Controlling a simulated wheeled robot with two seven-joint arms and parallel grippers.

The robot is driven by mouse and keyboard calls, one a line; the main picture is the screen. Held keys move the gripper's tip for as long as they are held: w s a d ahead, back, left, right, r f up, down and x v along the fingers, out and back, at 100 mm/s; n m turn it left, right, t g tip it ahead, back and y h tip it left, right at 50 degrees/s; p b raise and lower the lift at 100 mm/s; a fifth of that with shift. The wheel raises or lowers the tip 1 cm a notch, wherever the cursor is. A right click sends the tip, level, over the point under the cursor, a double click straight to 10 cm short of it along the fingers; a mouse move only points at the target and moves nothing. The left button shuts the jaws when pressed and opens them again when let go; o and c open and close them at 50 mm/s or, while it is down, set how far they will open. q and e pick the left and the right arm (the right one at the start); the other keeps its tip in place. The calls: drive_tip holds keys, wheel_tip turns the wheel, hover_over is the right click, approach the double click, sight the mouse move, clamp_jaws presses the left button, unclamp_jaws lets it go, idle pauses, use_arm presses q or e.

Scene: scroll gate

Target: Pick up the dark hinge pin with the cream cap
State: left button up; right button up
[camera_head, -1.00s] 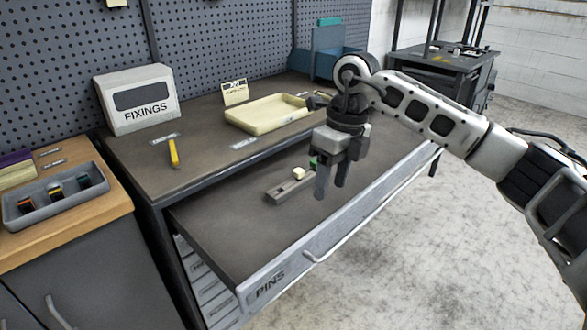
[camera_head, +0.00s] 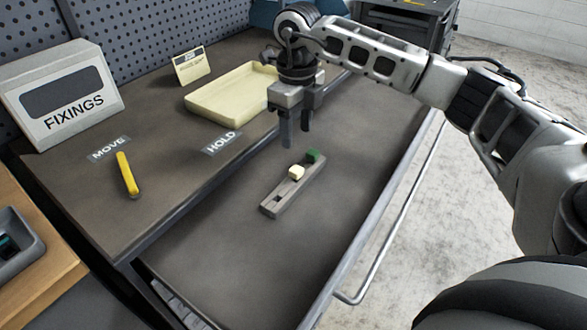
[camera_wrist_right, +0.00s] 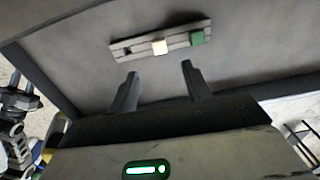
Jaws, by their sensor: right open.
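The cream cap (camera_head: 296,172) of a pin sits in a grey slotted holder (camera_head: 283,196) inside the open drawer; the pin's dark shaft is hidden. The cap also shows in the right wrist view (camera_wrist_right: 159,46). A green cap (camera_head: 313,156) sits beside it at the holder's far end. The holder's near slot is empty. My right gripper (camera_head: 296,140) is open and empty, its fingers pointing down above the drawer, behind the caps in the head view. In the wrist view the holder lies beyond the fingertips (camera_wrist_right: 160,72).
A pale yellow tray (camera_head: 222,115) stands on the bench behind the drawer, near the HOLD label (camera_head: 221,143). A yellow marker-like object (camera_head: 127,175) lies by the MOVE label (camera_head: 109,148). A FIXINGS box (camera_head: 62,100) stands at left. The drawer floor (camera_head: 225,255) is mostly bare.

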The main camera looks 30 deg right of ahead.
sight(296, 169)
wheel_tip(296, 169, down, 10)
drive_tip(key=shift+f+p, duration=0.2)
drive_tip(key=shift+p, duration=0.4)
clamp_jaws()
